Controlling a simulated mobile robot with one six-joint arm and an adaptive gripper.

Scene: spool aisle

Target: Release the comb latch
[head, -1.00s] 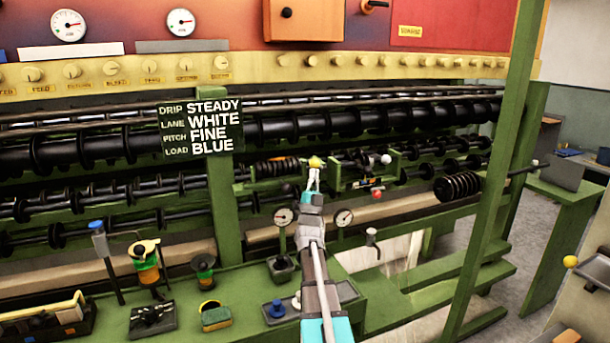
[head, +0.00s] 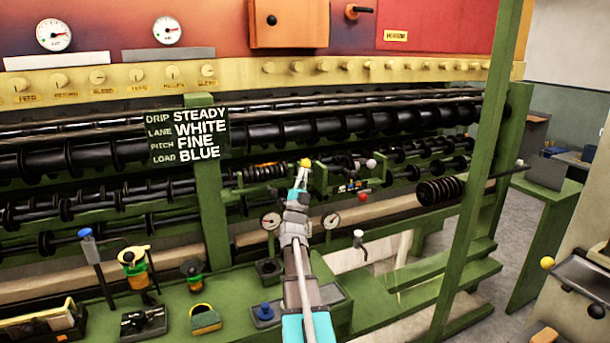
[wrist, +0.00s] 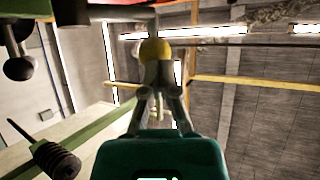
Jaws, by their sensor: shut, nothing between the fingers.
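A yellow ball knob (head: 305,162) sits at the tip of my gripper in the head view, in front of the green machine's dark spool rollers. In the wrist view the yellow knob (wrist: 155,50) is just beyond the fingertips, with a thin stem above it. My gripper (head: 304,174) has its fingers together; in the wrist view my gripper (wrist: 156,74) is shut just below the knob. The fingertips look very close to the knob or touching it; I cannot tell which. No part is labelled as the comb latch, and the fingers hide what lies behind them.
A sign board (head: 187,136) hangs on a green post left of my gripper. A white ball (head: 371,163) and a red ball (head: 364,197) are to the right. Two gauges flank my arm below. A slanted green post (head: 470,180) stands further right.

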